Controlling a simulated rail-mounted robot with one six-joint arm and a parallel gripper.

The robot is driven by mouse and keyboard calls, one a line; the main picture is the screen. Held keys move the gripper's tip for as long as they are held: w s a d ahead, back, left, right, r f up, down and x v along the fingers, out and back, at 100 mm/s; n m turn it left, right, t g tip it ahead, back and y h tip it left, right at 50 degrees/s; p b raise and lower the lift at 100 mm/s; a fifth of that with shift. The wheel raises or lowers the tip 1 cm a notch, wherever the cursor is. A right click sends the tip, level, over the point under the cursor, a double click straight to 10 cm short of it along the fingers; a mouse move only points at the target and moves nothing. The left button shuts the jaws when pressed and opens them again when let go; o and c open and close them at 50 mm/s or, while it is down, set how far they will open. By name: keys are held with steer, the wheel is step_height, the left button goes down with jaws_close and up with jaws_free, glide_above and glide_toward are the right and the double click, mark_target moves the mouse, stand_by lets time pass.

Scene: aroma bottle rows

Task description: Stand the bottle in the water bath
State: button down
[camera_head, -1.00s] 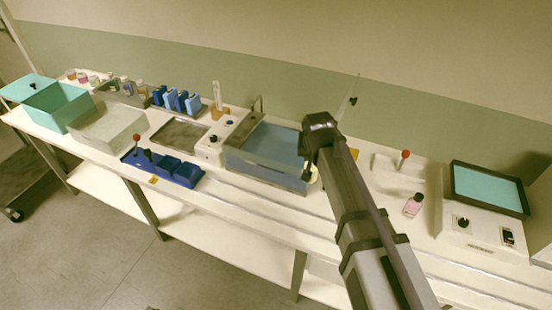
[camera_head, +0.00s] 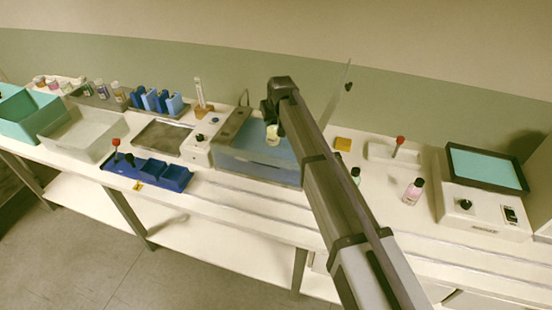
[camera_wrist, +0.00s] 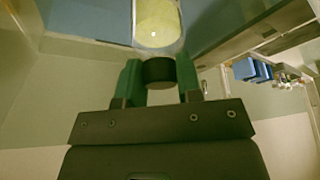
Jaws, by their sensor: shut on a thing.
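My gripper (camera_wrist: 160,88) is shut on a bottle with a dark cap and pale yellow contents (camera_wrist: 158,24). In the head view the bottle (camera_head: 272,135) hangs below the end of my arm, over the water bath. The water bath (camera_head: 262,170) is a blue, see-through tank right of a white control box with a knob. In the wrist view the blue of the bath (camera_wrist: 90,18) lies behind the bottle. I cannot tell whether the bottle's base touches the water. My gripper's fingers are mostly hidden in the head view.
A pink bottle (camera_head: 413,191) and a green-tinted bottle (camera_head: 355,175) stand right of the bath, near my arm. A white device with a teal screen (camera_head: 486,168) is far right. A blue divided tray (camera_head: 150,172) sits front left. A thin rod (camera_head: 339,92) rises behind my arm.

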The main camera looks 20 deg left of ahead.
mark_target(274, 141)
step_height(274, 141, down, 10)
steer(key=b, duration=1)
steer(key=shift+f, duration=0.15)
steer(key=shift+s+r, duration=0.1)
steer(key=shift+r, duration=0.15)
steer(key=shift+f, duration=0.15)
steer(key=c, duration=0.8)
jaws_free()
steer(key=shift+d+r+p, duration=0.1)
steer(key=shift+r+p, duration=0.3)
steer(key=shift+r, duration=0.05)
steer(key=p+v, duration=1)
steer(key=v, duration=0.1)
steer(key=shift+d+r, duration=0.15)
steer(key=shift+r, duration=0.05)
